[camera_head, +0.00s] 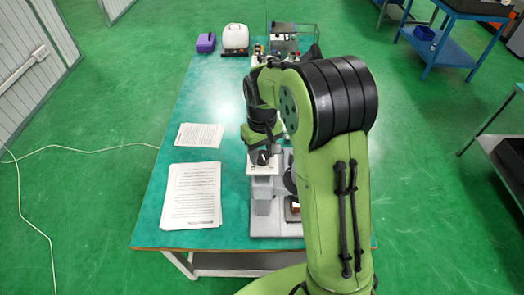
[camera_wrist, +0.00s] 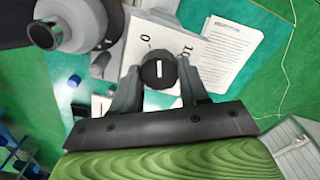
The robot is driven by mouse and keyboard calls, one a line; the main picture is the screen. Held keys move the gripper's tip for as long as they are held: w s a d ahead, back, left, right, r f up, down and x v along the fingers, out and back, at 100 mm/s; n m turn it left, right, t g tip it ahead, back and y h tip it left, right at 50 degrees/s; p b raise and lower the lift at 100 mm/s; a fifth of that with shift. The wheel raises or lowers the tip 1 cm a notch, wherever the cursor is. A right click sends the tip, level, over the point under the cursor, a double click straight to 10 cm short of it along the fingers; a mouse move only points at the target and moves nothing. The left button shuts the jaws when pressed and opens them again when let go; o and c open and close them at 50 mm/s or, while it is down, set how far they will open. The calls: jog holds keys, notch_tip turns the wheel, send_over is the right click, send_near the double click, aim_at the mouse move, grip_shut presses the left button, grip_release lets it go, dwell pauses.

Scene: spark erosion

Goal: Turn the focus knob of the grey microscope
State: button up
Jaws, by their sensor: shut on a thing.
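The grey microscope (camera_head: 263,202) stands near the front edge of the green table, partly hidden by my arm. Its focus knob (camera_wrist: 158,71) is round and black with a white mark on its face. A white plate with printed numbers (camera_wrist: 150,38) lies behind the knob in the wrist view, with part of the "10" beside my finger. My gripper (camera_wrist: 159,80) is shut on the knob, one grey finger on each side. In the head view my arm covers most of the gripper, and the exact finger contact is hidden.
Two printed sheets (camera_head: 191,196) (camera_head: 200,136) lie left of the microscope. A purple box (camera_head: 206,43) and a white rounded device (camera_head: 235,38) stand at the far end. A grey tube with a dark rim (camera_wrist: 62,30) is close to the gripper.

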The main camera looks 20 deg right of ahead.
jog(key=m, duration=0.7)
jog(key=shift+m+b, duration=0.4)
jog(key=m, duration=0.4)
jog(key=shift+d, duration=0.1)
jog(key=shift+m+b, duration=0.45)
jog(key=shift+m, duration=1.55)
jog(key=o, duration=1.1)
jog(key=shift+c, duration=0.2)
jog(key=shift+r, duration=0.1)
